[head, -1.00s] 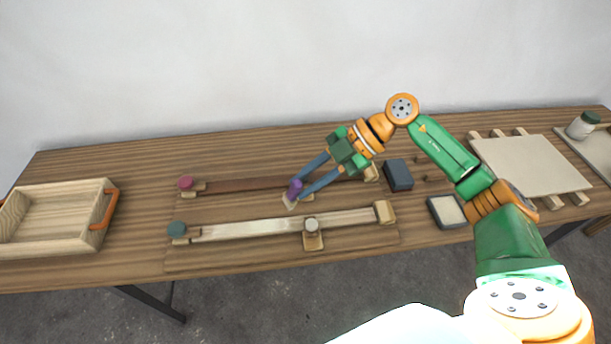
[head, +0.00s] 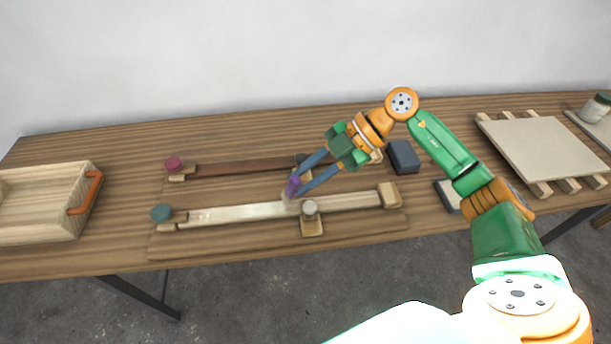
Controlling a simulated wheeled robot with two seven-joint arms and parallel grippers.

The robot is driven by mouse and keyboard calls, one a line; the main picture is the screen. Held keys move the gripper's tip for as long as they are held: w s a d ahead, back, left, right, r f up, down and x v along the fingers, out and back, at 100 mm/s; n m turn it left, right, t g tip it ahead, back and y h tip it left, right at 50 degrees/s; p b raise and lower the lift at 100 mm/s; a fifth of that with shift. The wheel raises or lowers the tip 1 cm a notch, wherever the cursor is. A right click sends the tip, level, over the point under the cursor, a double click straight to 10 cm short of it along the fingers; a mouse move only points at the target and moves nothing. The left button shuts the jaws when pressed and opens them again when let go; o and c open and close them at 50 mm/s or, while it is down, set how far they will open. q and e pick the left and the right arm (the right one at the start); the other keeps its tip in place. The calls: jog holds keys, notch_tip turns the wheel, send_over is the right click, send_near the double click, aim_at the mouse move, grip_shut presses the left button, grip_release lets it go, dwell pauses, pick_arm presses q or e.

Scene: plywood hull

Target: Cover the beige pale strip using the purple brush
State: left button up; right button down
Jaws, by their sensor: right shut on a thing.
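The beige pale strip (head: 245,212) lies along the board in the front row, between a block with a green knob on the left and a wooden block on the right. The purple brush (head: 293,186) is in my right gripper (head: 296,188), which is shut on it. The brush is tilted, and its pale tip (head: 289,200) is at the back edge of the strip near its middle. I cannot tell whether it touches. My left gripper is not in view.
A dark brown strip (head: 240,168) lies behind, with a red knob (head: 174,165). A pale-knobbed block (head: 311,220) stands beside the strip's front. A wooden tray (head: 88,215) is left; a dark block (head: 404,157) and a pale panel (head: 540,150) are right.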

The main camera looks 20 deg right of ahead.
dwell(0.3)
jog(key=shift+w+a+f+p, duration=0.1)
jog(key=shift+w+p, duration=0.25)
jog(key=shift+w, duration=0.15)
jog(key=shift+f, duration=0.55)
dwell(0.3)
